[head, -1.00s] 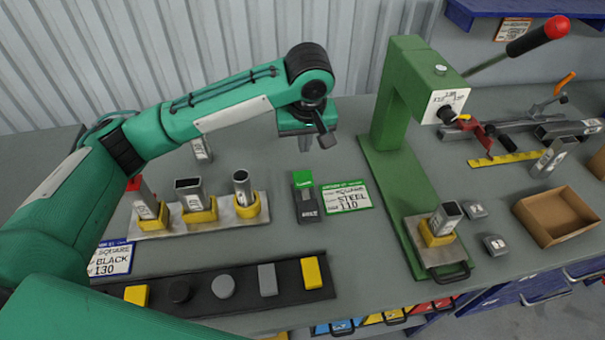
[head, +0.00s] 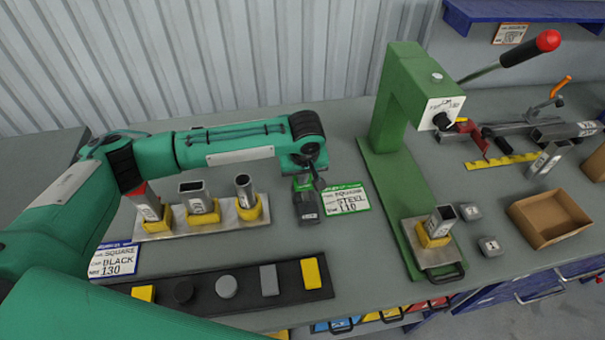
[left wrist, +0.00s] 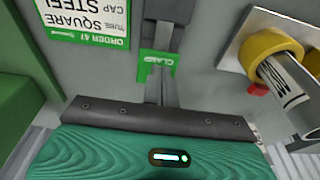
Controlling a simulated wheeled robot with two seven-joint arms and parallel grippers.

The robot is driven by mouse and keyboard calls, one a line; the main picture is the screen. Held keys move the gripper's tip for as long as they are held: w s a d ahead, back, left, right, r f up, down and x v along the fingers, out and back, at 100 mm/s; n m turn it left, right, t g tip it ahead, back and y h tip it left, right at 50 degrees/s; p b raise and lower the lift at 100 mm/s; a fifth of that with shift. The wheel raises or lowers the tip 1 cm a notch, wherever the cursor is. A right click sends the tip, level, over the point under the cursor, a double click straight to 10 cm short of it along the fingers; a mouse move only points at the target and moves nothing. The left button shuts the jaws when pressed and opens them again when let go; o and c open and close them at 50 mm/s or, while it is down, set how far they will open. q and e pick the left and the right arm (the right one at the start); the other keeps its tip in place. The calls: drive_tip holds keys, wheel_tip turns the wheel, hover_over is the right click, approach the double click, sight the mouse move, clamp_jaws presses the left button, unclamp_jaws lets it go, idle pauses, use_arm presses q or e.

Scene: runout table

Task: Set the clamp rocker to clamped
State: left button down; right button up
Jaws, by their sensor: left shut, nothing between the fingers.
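The clamp rocker (head: 308,208) is a small dark switch on the table. Its far end is green and marked CLAMP, and its near end is dark grey with white lettering. In the left wrist view the green CLAMP end (left wrist: 157,64) shows at the fingertips. My left gripper (head: 303,183) is shut and empty, pointing down over the green end. I cannot tell whether the fingertips touch it, nor which way the rocker is tipped. The gripper partly covers the green end in the head view. My right gripper is not in view.
A rack (head: 165,226) with several tubes in yellow holders stands left of the rocker. A green order card (head: 346,198) lies right of it. The green press (head: 385,150) stands further right. A dark strip (head: 200,311) with several caps lies in front.

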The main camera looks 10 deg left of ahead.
use_arm(q)
drive_tip(key=shift+w+f, duration=0.1)
drive_tip(key=shift+f, duration=0.2)
drive_tip(key=g+p, duration=0.1)
drive_tip(key=p, duration=0.1)
drive_tip(key=g+p, duration=0.1)
drive_tip(key=p, duration=0.1)
drive_tip(key=shift+w+a+h, duration=0.2)
drive_tip(key=shift+w+h, duration=0.15)
drive_tip(key=shift+h, duration=0.05)
drive_tip(key=shift+w+a+f+g+h+p, duration=0.1)
drive_tip(key=shift+w+f+g+h+p, duration=0.3)
drive_tip(key=shift+g+p, duration=0.6)
drive_tip(key=shift+f+p, duration=0.25)
drive_tip(key=shift+p, duration=0.2)
drive_tip(key=shift+a+f+t, duration=0.1)
drive_tip(key=shift+f+t, duration=0.1)
drive_tip(key=shift+t, duration=0.1)
